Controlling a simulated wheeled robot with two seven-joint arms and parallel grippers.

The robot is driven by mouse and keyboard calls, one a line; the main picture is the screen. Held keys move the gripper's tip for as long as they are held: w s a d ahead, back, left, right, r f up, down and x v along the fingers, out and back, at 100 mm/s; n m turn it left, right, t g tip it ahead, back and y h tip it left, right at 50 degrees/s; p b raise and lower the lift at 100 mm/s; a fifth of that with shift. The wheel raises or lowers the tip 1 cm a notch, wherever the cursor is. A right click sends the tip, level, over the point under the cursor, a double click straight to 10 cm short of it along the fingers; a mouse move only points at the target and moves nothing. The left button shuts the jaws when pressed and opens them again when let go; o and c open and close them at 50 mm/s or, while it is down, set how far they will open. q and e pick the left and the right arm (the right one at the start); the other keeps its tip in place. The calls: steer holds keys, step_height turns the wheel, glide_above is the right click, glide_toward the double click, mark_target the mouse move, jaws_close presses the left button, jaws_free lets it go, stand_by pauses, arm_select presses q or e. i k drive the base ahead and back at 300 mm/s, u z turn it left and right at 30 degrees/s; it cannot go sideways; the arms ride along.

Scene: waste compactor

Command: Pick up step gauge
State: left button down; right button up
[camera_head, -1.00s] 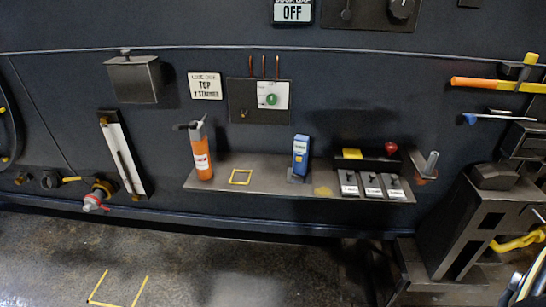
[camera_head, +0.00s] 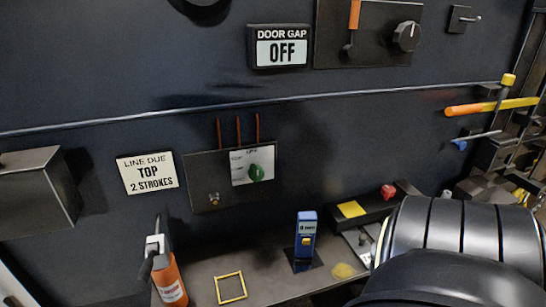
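I cannot tell for sure which thing is the step gauge; no label names it. An orange-and-yellow bar (camera_head: 490,107) hangs on the wall at the right. A thin rod with a blue end (camera_head: 474,139) is just below it. A blue handheld device (camera_head: 305,236) with a small display stands upright on the shelf. My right arm's thick black links fill the lower right corner and hide part of the shelf. Neither gripper shows in the picture.
The shelf (camera_head: 203,284) carries an orange bottle (camera_head: 169,279), a yellow square outline (camera_head: 231,288) and a black box with a red knob (camera_head: 387,191). A grey box (camera_head: 38,195) juts from the wall at left. A wall rail (camera_head: 300,97) runs across.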

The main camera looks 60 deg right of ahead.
mark_target(306, 221)
steer(key=u, duration=0.5)
steer(key=i, duration=0.85)
steer(key=z, duration=1.5)
steer(key=i, duration=0.3)
steer(key=z, duration=1.3)
